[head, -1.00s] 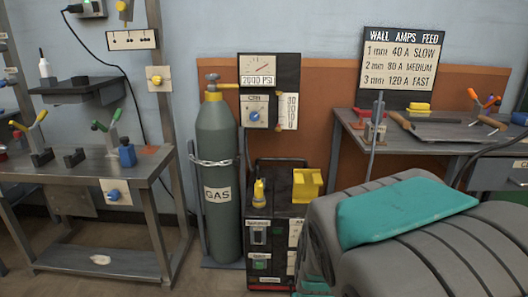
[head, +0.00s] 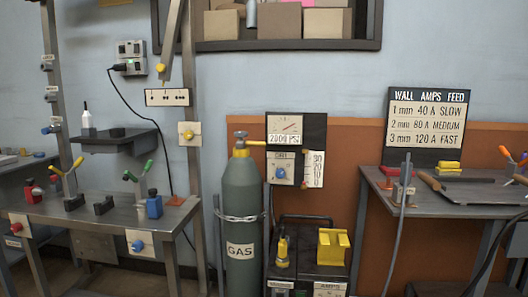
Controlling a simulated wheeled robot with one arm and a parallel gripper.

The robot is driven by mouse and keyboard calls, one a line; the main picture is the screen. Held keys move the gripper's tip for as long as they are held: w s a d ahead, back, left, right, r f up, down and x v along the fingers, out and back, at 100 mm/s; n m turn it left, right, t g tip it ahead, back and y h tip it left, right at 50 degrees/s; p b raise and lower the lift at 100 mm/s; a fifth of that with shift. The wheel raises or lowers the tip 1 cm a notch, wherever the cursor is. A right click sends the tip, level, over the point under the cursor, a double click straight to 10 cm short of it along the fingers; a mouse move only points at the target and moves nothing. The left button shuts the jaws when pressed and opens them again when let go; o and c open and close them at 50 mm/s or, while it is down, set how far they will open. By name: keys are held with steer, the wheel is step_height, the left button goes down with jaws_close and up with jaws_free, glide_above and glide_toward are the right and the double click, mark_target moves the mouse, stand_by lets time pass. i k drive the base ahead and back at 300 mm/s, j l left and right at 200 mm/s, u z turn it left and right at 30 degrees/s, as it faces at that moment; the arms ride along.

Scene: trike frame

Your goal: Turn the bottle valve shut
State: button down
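The gas bottle (head: 241,205) is a tall grey-green cylinder with a GAS label. It stands upright in the middle of the head view, with a chain around it. The bottle valve (head: 240,136) sits on top of its neck, with a yellow collar below it. A yellow fitting runs right from the valve to the gauge panel (head: 297,130), which reads 2000 PSI. I cannot tell from the picture how far the valve is turned. My gripper is not in view.
A metal workbench (head: 100,212) with clamps stands left of the bottle. A black welder unit (head: 305,258) with a yellow holder stands close to its right. Another bench (head: 440,212) is further right. A shelf (head: 290,45) with boxes hangs above.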

mark_target(240, 134)
steer(key=i+j, duration=0.35)
steer(key=i, duration=0.2)
steer(key=i+j, duration=0.4)
steer(key=i, duration=0.2)
steer(key=k+j+u, duration=0.15)
steer(key=i+l+z, duration=0.15)
